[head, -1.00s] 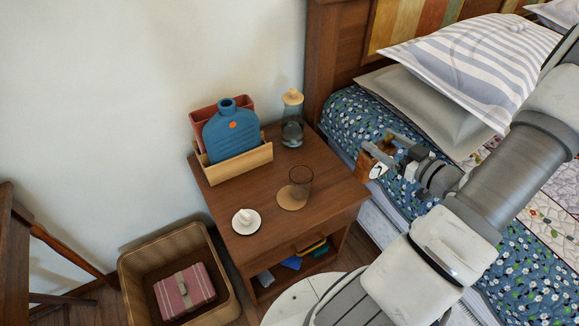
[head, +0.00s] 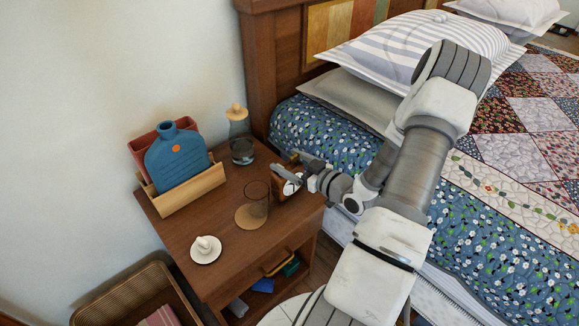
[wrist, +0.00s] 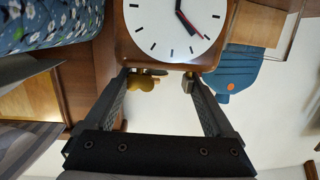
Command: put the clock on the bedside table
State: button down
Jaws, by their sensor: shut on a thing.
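The clock (head: 291,188) is a wooden block with a white round face, black marks and dark and red hands. It fills the top of the wrist view (wrist: 172,28). My gripper (head: 284,170) is shut on it; both fingers show in the wrist view (wrist: 160,78) at the clock's edge. The clock is over the right part of the brown wooden bedside table (head: 180,226), beside the drinking glass. I cannot tell whether it touches the tabletop. My gripper partly hides it in the head view.
On the table stand a glass (head: 257,199) on a round coaster, a white saucer (head: 206,256) with a small item, a carafe (head: 240,150), and a wooden holder (head: 192,193) with a blue bottle (head: 177,158). The bed (head: 335,148) is at right, a wicker basket (head: 100,302) at lower left.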

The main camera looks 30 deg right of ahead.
jog(key=shift+f, duration=0.3)
jog(key=shift+f, duration=0.2)
grip_release()
jog(key=shift+r, duration=0.15)
jog(key=shift+s+r, duration=0.1)
jog(key=shift+s, duration=0.15)
jog(key=p+v, duration=0.2)
jog(key=v, duration=0.9)
jog(key=shift+s+p, duration=0.3)
jog(key=shift+p, duration=0.1)
jog(key=shift+d, duration=0.1)
